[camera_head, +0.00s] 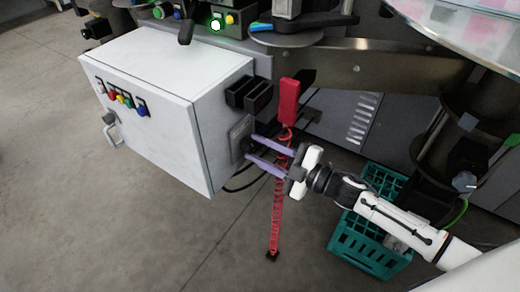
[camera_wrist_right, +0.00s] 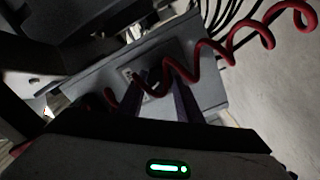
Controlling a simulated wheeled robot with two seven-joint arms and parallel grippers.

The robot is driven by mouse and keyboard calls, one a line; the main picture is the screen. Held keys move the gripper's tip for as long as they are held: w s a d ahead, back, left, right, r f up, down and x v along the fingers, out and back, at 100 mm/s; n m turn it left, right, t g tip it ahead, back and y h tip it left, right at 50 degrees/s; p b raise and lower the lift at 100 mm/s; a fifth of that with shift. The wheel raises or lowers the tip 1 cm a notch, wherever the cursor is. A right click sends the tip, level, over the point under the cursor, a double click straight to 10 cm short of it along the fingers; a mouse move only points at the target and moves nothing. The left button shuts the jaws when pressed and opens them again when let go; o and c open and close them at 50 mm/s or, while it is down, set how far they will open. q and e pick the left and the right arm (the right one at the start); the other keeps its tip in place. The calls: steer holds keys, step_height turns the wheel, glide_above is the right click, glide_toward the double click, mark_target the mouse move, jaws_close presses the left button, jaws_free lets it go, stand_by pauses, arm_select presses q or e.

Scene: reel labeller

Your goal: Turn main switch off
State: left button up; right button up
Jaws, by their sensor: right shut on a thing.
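The white control cabinet (camera_head: 150,95) stands at the left in the head view. The main switch (camera_head: 241,130) is on its right side face, on a grey plate, with its knob mostly hidden by my fingers. My right gripper (camera_head: 250,147) reaches in from the right with its two purple fingers on either side of the knob, shut on it. In the right wrist view, the fingers of my right gripper (camera_wrist_right: 160,92) point at the light switch plate (camera_wrist_right: 154,84); the knob's angle cannot be made out. My left gripper is not in view.
A red coiled cable (camera_head: 275,210) hangs beside my fingers and crosses in front of them in the wrist view (camera_wrist_right: 215,50). A red handset-like part (camera_head: 289,100) is above. Black connectors (camera_head: 250,93) sit above the switch. A green crate (camera_head: 355,245) stands below my arm.

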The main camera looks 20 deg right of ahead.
steer(key=n, duration=0.3)
steer(key=shift+f, duration=0.1)
steer(key=shift+n+b, duration=0.4)
steer(key=shift+n, duration=0.4)
steer(key=o, duration=1)
steer(key=shift+o, duration=0.2)
steer(key=v, duration=1)
